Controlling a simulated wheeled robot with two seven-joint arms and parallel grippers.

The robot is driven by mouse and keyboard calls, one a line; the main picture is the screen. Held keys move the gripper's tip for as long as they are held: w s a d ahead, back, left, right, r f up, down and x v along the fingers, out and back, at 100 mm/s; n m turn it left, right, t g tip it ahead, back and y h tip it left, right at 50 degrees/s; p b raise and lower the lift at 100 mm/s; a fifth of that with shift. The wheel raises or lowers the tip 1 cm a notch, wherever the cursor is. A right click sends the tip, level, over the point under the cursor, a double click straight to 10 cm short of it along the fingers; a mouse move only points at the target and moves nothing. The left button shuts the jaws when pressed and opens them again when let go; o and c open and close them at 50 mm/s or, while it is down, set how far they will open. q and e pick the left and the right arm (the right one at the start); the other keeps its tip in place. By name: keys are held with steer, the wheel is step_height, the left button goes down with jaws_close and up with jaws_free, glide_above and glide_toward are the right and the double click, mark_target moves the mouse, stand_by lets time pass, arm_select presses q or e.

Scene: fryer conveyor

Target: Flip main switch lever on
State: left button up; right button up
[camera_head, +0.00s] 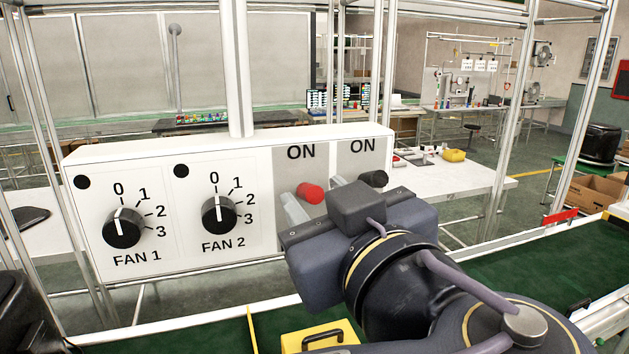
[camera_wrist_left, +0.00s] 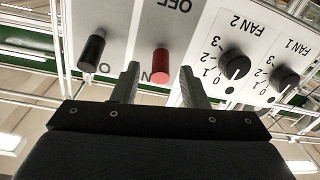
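The red lever (camera_head: 310,193) sits on the white switch box (camera_head: 228,146), below an ON label. Beside it on the right is a black lever (camera_head: 375,179) below another ON label. In the wrist view the red lever (camera_wrist_left: 160,65) shows between the fingers of my left gripper (camera_wrist_left: 160,88). My left gripper (camera_head: 314,193) is open, one finger on each side of the red lever, with visible gaps. The black lever (camera_wrist_left: 91,53) stands outside the fingers. An OFF label shows in the wrist view; the gripper hides the panel's lower right in the head view. My right gripper is not in view.
The FAN 1 knob (camera_head: 122,228) and FAN 2 knob (camera_head: 219,214) are on the same box, left of the levers. A yellow object with a dark handle (camera_head: 312,338) lies below the box. A green conveyor belt (camera_head: 525,268) runs at the right.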

arm_select(q)
steer(key=shift+x, duration=0.85)
jaws_close()
steer(key=shift+g, duration=0.4)
steer(key=shift+w+r+g+h, duration=0.1)
steer(key=shift+r+g+h, duration=0.2)
steer(key=shift+g, duration=0.1)
jaws_free()
